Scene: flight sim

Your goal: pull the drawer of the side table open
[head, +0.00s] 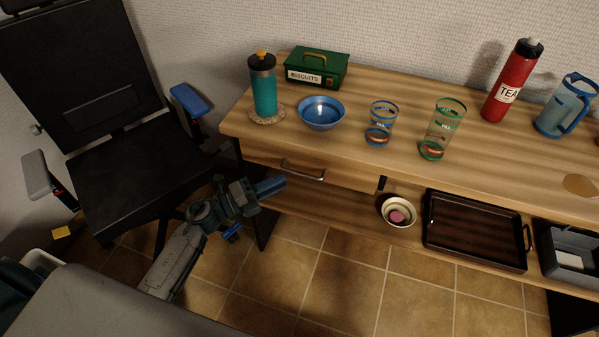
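The wooden side table (400,85) runs along the wall. Its drawer front (345,181) is under the left part of the top and looks flush with the table, so the drawer appears closed. A metal bar handle (303,172) is on the drawer front. My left gripper (279,184) is just left of and slightly below the handle in the picture, pointing towards the table. It appears apart from the handle, though the depth is hard to judge. Its blue fingers show as one block, so their opening is hidden. My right gripper is out of view.
A black chair (125,160) stands left of the table. A teal bottle (263,90), blue bowl (321,113), green biscuit tin (317,66) and glasses are on top. The lower shelf holds a small bowl (398,222) and dark tray (475,229). Tiled floor in front is clear.

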